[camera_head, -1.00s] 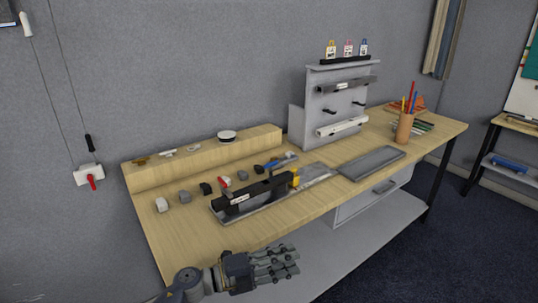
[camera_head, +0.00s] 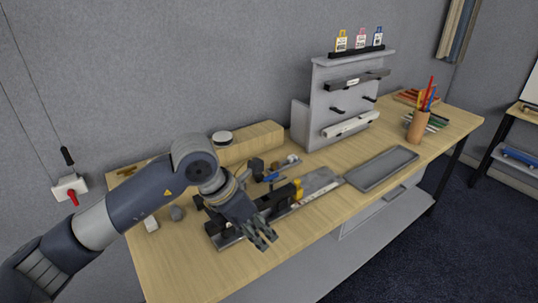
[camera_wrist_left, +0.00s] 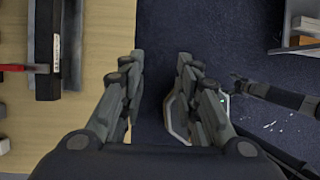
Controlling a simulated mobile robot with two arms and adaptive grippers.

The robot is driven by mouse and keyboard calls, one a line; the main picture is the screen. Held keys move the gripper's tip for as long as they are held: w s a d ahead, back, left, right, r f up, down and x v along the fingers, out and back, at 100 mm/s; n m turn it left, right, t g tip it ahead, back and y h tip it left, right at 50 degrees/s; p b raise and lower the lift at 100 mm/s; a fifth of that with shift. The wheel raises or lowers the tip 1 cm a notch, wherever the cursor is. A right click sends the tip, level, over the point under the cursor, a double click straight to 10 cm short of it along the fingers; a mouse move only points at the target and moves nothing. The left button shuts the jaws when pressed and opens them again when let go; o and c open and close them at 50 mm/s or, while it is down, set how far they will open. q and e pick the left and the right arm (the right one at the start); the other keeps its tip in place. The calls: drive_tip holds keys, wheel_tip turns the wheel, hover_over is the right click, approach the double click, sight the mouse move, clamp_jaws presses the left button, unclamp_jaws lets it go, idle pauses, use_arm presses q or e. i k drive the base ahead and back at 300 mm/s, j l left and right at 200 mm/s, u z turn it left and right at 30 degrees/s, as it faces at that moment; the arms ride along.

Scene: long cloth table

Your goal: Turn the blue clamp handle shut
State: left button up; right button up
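A small blue handle (camera_head: 271,177) shows in the head view among dark clamp parts on the bench, behind the long black fixture (camera_head: 275,203). How far the handle is turned cannot be made out. My left gripper (camera_head: 264,238) is in front of the fixture, over the bench's front edge, with its arm hiding the fixture's left part. In the left wrist view its fingers (camera_wrist_left: 160,65) are spread apart with nothing between them. The black fixture (camera_wrist_left: 47,45) lies left of them there, with a red handle (camera_wrist_left: 22,67) beside it. The blue handle is not visible there.
A grey tray (camera_head: 381,167) lies on the wooden bench (camera_head: 330,160) right of the fixture. A grey rack (camera_head: 345,100) and a pencil cup (camera_head: 417,127) stand behind.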

sight(273, 178)
drive_tip(key=i, duration=0.9)
